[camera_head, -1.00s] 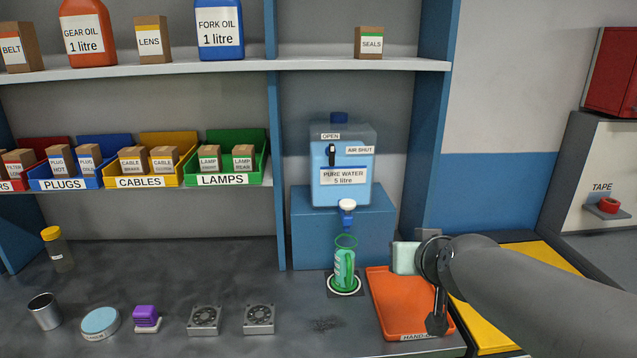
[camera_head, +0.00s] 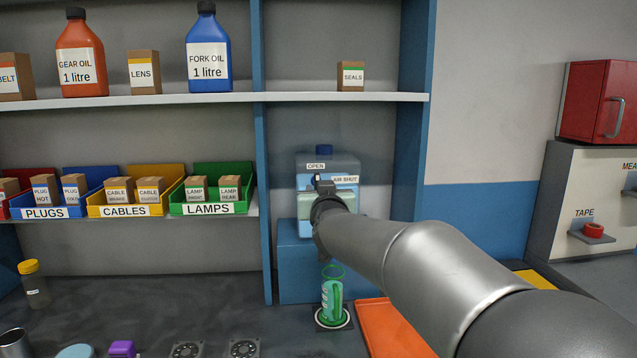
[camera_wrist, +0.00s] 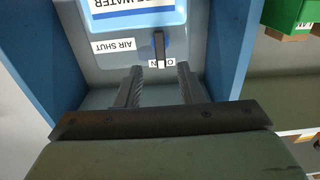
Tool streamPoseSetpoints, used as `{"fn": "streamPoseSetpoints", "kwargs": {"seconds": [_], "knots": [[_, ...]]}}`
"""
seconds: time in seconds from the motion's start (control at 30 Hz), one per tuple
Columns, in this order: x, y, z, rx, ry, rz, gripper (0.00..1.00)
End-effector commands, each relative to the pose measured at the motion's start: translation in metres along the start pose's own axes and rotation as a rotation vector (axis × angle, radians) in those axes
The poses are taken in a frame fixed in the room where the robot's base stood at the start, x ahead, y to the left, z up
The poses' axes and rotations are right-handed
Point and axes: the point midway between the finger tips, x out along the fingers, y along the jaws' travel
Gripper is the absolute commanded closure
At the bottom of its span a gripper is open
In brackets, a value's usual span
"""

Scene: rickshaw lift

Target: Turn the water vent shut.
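The water container (camera_head: 314,163) stands on a blue block in the shelf bay, and my gripper covers much of its front. In the wrist view it appears upside down, with its vent lever (camera_wrist: 159,46), a dark bar on a blue hub. The lever points toward the OPEN label (camera_wrist: 161,63); the AIR SHUT label (camera_wrist: 113,46) lies to its left. My gripper (camera_wrist: 159,69) is open and empty, its two fingers at the near end of the lever, one to each side. I cannot tell whether they reach around it.
The shelf (camera_head: 200,100) runs above, and a blue upright (camera_head: 262,180) stands close on the left.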

Motion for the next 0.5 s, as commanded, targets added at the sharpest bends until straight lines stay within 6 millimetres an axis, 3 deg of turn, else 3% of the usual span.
{"fn": "streamPoseSetpoints", "kwargs": {"seconds": [0.2,0.5], "knots": [[0.041,0.0,-0.001,-0.001,-0.001,0.0,0.65],[0.061,-0.001,0.0,0.0,-0.001,-0.001,0.65]]}}
